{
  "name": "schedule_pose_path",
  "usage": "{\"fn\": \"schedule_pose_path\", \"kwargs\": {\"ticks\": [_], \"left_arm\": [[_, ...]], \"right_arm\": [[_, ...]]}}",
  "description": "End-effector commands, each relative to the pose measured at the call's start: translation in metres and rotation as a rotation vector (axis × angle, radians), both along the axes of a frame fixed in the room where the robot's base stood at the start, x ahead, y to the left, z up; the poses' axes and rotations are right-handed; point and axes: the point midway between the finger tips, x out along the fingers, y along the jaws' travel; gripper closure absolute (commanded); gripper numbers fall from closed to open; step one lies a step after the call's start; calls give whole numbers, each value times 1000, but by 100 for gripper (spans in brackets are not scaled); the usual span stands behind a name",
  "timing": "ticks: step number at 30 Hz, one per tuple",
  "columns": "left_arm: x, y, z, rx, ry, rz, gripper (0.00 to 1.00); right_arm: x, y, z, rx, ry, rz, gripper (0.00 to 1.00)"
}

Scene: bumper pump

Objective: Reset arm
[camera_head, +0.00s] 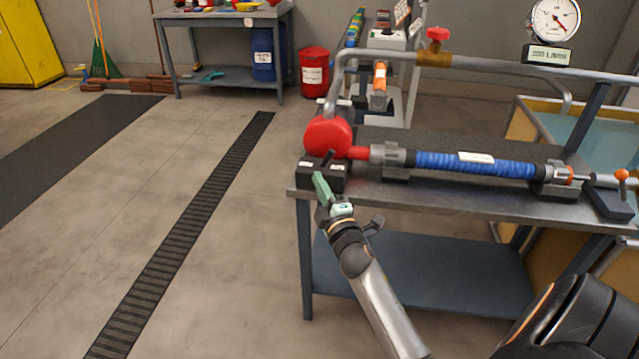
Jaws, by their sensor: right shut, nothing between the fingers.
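My right gripper (323,187) is at the left front corner of the metal table (440,195). It is shut and holds nothing. Its fingertips are in front of a small black box with white labels (336,172); I cannot tell if they touch it. Just behind is a round red pump part (328,137), joined on its right to a blue ribbed cylinder (475,165) lying along the table. My right arm reaches in from the bottom right. My left gripper is not in view.
A pipe with a red valve handle (438,35) and a pressure gauge (555,20) stands above the table. A lever with an orange knob (622,175) is at the right end. A workbench (225,17), a red bin (314,72) and a yellow cabinet (28,45) stand behind. The floor at left is clear.

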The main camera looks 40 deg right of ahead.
Motion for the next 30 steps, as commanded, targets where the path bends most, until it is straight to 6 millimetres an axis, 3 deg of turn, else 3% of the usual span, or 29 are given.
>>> {"fn": "schedule_pose_path", "kwargs": {"ticks": [11,15,17,20,24,30], "left_arm": [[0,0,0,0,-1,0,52],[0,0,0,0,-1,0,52],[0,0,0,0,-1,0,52],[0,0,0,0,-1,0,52],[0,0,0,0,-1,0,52],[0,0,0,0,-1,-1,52]], "right_arm": [[0,0,0,1,1,1,100],[-10,15,-20,93,29,31,100],[-21,31,-42,196,64,60,100],[-51,71,-88,443,155,112,100],[-109,136,-151,815,328,144,100],[-204,223,-207,1261,596,103,100]]}}
